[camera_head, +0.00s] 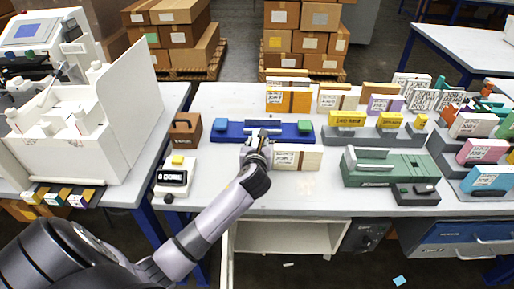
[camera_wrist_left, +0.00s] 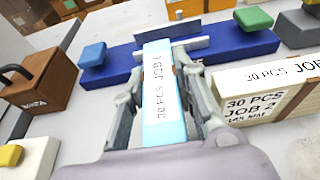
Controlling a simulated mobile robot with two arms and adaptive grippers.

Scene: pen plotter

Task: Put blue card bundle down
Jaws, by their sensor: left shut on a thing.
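My left gripper (camera_head: 258,142) is over the table at the front of a long blue fixture (camera_head: 225,133). In the left wrist view its fingers (camera_wrist_left: 172,105) are shut on a light blue card bundle (camera_wrist_left: 160,85) labelled "30 PCS JOB". The bundle's far end overlaps the fixture (camera_wrist_left: 115,68) at its grey bar (camera_wrist_left: 172,45); I cannot tell whether it touches. In the head view the arm mostly hides the bundle. The fixture has a blue block (camera_head: 221,124) at left and a green block (camera_head: 304,126) at right. My right gripper is not in view.
A cream bundle (camera_head: 297,158) labelled "JOB 2" lies close right of the gripper. A brown handled box (camera_head: 186,130) and a white counter with a yellow button (camera_head: 174,178) stand left. A green machine (camera_head: 390,168) stands right. A light blue bundle (camera_head: 487,181) is far right.

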